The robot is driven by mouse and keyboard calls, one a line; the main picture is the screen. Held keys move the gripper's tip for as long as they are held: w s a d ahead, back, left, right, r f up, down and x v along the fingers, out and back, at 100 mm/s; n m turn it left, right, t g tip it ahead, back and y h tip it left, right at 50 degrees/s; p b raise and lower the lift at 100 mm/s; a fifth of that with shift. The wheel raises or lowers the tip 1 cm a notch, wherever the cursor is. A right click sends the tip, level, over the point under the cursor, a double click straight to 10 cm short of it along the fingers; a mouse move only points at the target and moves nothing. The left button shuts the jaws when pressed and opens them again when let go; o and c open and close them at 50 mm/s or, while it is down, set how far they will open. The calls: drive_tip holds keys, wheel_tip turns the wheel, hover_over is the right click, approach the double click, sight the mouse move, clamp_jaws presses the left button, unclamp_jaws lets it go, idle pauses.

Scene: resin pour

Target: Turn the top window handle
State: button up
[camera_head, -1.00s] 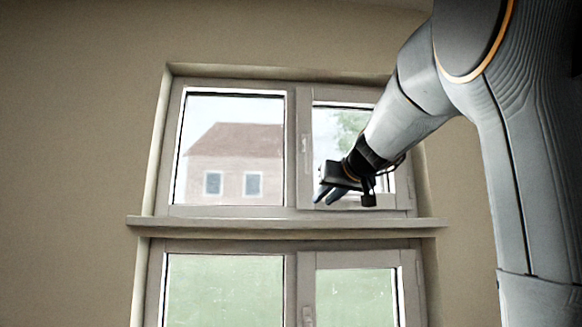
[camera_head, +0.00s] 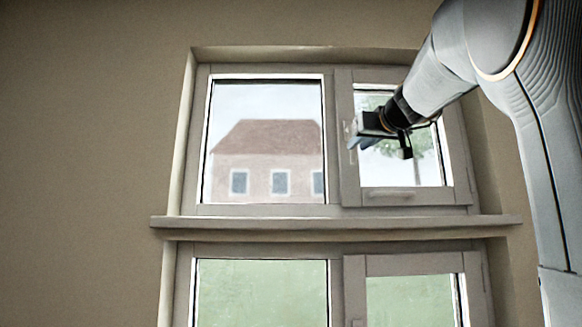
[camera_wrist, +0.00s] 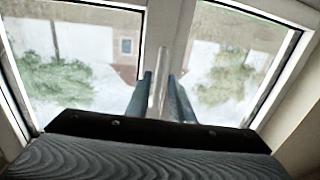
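The top window (camera_head: 333,140) has a fixed left pane and a right sash (camera_head: 455,140). Its handle (camera_head: 349,133) is a slim light-grey lever on the sash's left frame, partly hidden by my gripper in the head view. My gripper (camera_head: 357,136) is at the handle. In the wrist view the handle (camera_wrist: 160,75) stands roughly upright between the two dark blue-grey fingers of my gripper (camera_wrist: 161,80). The fingers look spread, one on each side of the handle, with a narrow gap. I cannot tell whether either finger touches it. The sash looks closed.
A sill ledge (camera_head: 300,223) juts out below the top window. The beige wall (camera_head: 90,150) to the left is bare.

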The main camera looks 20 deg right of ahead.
drive_tip(key=shift+w+d+p, duration=0.25)
drive_tip(key=shift+w+p, duration=0.35)
drive_tip(key=shift+w, duration=0.8)
drive_tip(key=shift+w+d+p, duration=0.2)
drive_tip(key=shift+w+p, duration=0.35)
drive_tip(key=shift+w, duration=0.8)
drive_tip(key=shift+c, duration=0.5)
clamp_jaws()
